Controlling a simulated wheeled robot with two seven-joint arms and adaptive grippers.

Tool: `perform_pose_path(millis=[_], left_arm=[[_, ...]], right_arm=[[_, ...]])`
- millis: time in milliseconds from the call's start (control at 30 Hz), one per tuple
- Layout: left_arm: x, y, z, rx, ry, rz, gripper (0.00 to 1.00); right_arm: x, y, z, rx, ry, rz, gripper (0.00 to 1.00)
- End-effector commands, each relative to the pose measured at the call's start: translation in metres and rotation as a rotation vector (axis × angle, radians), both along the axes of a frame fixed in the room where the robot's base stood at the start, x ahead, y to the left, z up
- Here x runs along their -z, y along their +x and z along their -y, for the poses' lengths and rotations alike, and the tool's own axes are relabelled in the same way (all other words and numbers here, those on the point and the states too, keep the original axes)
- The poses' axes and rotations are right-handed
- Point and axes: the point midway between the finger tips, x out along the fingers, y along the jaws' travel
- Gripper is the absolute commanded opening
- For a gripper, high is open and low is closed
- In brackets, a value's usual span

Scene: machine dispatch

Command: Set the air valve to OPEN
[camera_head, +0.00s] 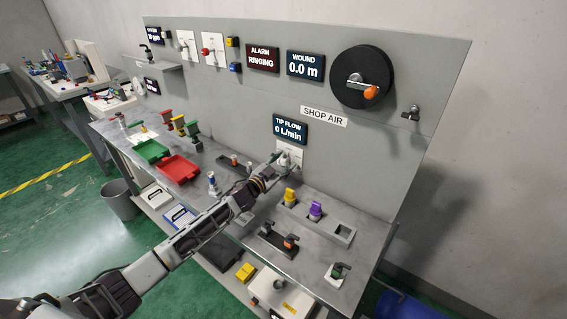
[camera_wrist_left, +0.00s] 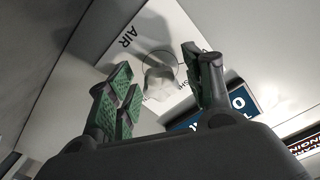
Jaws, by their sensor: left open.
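The air valve is a pale knob on a white plate (camera_head: 289,148) on the grey panel, below the TIP FLOW display (camera_head: 291,130), which reads 0 L/min. In the head view my left gripper (camera_head: 282,173) is just in front of the valve and partly covers it. In the left wrist view the pale valve knob (camera_wrist_left: 160,84) lies between the spread green-padded fingers of my left gripper (camera_wrist_left: 160,80), with clear gaps on both sides. The plate there shows AIR; its other lettering is partly hidden, and the knob's setting is hard to tell. My right gripper is out of view.
Below the valve, the metal bench (camera_head: 215,163) holds a red tray (camera_head: 179,168), a green tray (camera_head: 151,151) and yellow and purple pieces (camera_head: 315,209). A black reel (camera_head: 362,77) with an orange knob is on the panel at upper right.

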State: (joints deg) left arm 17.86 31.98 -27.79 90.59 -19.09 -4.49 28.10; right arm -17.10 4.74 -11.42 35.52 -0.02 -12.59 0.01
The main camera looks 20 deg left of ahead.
Motion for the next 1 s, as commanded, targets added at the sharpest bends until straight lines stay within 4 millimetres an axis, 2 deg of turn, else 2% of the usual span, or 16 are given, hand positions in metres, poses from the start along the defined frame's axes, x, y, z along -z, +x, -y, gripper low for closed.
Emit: perform_pose_path(millis=[433,800,1000], left_arm=[[-0.0004,0.0041,0.0016,0.000,0.000,0.000,0.51],[-0.0004,0.0040,0.0014,0.000,0.000,0.000,0.05],[-0.0002,0.0039,0.0014,0.000,0.006,0.002,0.04]], right_arm=[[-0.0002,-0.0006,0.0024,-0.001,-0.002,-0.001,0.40],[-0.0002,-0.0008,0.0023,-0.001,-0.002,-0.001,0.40],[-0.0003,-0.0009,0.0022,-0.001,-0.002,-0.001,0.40]])
